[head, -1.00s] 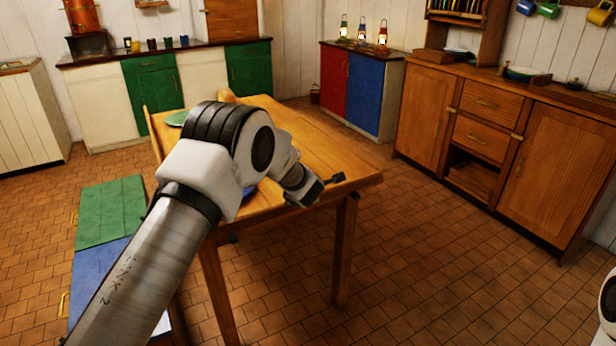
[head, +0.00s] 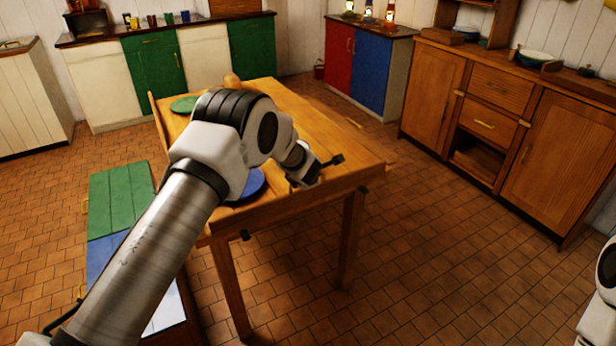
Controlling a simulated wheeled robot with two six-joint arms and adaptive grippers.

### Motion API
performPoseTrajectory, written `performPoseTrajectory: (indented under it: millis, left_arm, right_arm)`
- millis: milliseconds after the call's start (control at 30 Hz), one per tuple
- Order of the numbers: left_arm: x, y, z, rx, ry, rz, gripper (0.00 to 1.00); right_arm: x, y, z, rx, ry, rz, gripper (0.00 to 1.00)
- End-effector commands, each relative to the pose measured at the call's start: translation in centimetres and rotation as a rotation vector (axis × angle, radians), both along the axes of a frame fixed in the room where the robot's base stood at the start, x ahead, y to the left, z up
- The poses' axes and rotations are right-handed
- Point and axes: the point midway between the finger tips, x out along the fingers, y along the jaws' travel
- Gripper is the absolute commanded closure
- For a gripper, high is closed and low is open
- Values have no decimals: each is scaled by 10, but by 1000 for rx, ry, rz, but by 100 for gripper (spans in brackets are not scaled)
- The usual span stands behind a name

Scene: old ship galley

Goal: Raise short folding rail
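The wooden table (head: 325,125) stands in the middle of the head view. A wooden strip (head: 335,189), which looks like the short rail, runs along its near short edge, with small dark fittings below it. I cannot tell whether it stands up or hangs folded. My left gripper (head: 318,172) is over the near end of the table, just above this strip, with its dark fingers spread and nothing seen between them. I cannot tell whether it touches the wood. My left forearm hides the table's near left part. My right gripper is out of view.
A blue plate (head: 252,183) and a green plate (head: 185,104) lie on the table. A green and blue bench or chest (head: 120,200) stands left of it. Wooden cabinets (head: 430,95) line the right wall. The floor right of the table is clear.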

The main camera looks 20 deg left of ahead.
Motion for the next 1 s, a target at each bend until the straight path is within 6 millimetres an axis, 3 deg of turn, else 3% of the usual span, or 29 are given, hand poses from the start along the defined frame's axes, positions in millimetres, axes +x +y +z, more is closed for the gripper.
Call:
performPoseTrajectory:
  millis: [367,400,467,1000]
  left_arm:
    - [-1,2,-2,2,2,4,100]
    - [-1,2,-1,2,2,5,82]
    - [-1,2,-1,1,1,4,63]
    - [-5,-1,6,1,1,1,63]
  right_arm:
    - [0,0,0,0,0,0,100]
    - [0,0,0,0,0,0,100]
    - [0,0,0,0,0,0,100]
    - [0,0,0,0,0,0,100]
